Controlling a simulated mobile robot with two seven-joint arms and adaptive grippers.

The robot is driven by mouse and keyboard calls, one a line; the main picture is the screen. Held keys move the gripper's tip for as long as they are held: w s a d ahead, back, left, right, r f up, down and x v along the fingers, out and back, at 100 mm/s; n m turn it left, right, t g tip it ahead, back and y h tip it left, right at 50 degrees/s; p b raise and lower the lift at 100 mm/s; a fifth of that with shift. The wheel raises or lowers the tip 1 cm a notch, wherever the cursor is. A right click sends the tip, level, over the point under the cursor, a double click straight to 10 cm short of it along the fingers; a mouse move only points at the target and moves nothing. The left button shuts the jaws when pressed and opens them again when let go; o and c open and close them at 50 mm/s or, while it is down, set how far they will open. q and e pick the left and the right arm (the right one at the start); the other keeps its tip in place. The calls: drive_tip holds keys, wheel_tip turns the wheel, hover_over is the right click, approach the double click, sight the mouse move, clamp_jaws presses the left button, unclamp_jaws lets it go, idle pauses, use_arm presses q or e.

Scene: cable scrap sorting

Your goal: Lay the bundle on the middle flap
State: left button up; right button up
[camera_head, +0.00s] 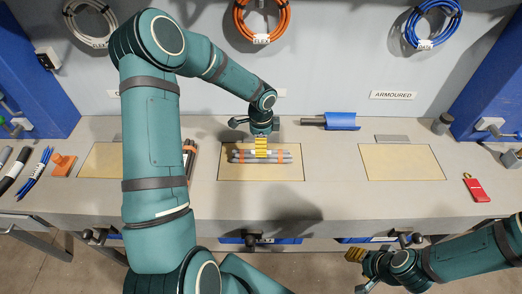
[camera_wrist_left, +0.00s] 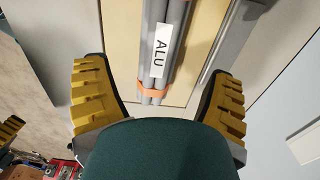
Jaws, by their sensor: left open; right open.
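The bundle of grey cables (camera_head: 280,158) with orange ties lies across the tan middle flap (camera_head: 262,175), near its centre. Its white ALU label (camera_wrist_left: 161,55) shows in the left wrist view. My left gripper (camera_head: 260,147) is over the bundle from above. In the left wrist view its yellow-padded fingers (camera_wrist_left: 157,85) are spread apart on either side of the bundle, with gaps to it. My right gripper (camera_head: 366,268) is open and empty in front of the bench, low at the right, partly cut off by the frame edge.
A right flap (camera_head: 400,163) is bare; a left flap (camera_head: 100,160) is partly hidden by my left arm. Dark cables (camera_head: 190,158) lie beside that arm. A red tag (camera_head: 476,187) is far right; an orange block (camera_head: 63,166) is left.

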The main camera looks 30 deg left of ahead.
use_arm(q)
drive_tip(key=shift+r, duration=2.15)
